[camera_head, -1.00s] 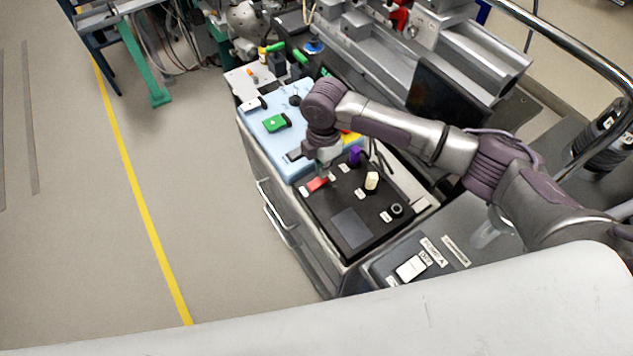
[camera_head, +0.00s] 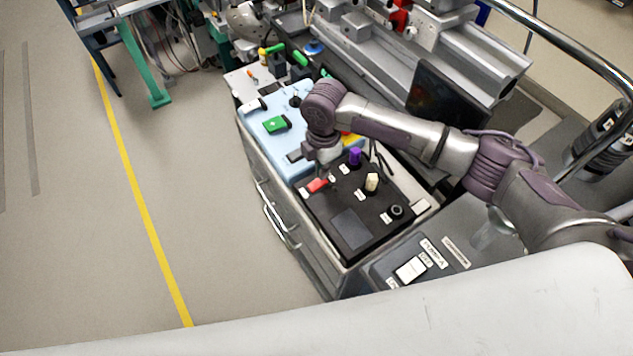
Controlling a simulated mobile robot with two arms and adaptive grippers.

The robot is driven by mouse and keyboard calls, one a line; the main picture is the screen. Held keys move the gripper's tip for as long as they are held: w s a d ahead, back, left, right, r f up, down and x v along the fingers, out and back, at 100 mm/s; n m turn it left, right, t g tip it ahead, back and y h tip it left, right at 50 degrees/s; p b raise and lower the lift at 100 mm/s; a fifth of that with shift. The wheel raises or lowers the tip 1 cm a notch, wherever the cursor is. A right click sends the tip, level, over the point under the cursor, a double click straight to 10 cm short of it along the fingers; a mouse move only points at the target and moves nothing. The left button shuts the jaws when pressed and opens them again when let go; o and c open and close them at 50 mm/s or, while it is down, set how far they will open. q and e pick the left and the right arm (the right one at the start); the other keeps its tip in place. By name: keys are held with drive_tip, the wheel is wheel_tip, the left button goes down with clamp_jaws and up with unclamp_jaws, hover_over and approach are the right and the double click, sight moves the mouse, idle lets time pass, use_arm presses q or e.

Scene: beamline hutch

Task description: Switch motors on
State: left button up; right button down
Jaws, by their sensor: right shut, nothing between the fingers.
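A black control panel (camera_head: 349,233) on top of a cabinet carries a red switch (camera_head: 317,186), a purple knob (camera_head: 355,156), a cream knob (camera_head: 372,182) and a small black knob (camera_head: 396,211). Small white labels sit beside them, too small to read, so I cannot tell which control is for the motors. My right gripper (camera_head: 324,174) points down at the red switch, shut and empty. Its fingertips are small and partly hidden by my wrist; I cannot tell whether they touch the switch. My left gripper is out of view.
A light blue panel (camera_head: 262,133) with a green switch (camera_head: 275,124) lies behind the black one. A grey panel with a white rocker switch (camera_head: 410,269) is in front. A dark screen (camera_head: 447,97) and metal rails stand at the back right. The floor at left is clear.

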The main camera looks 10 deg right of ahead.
drive_tip(key=shift+f+b, duration=0.55)
drive_tip(key=shift+f, duration=0.75)
idle(0.6)
drive_tip(key=shift+s, duration=0.1)
wheel_tip(320, 180, up, 7)
drive_tip(key=p, duration=0.7)
drive_tip(key=shift+r+p, duration=0.1)
drive_tip(key=shift+p, duration=0.25)
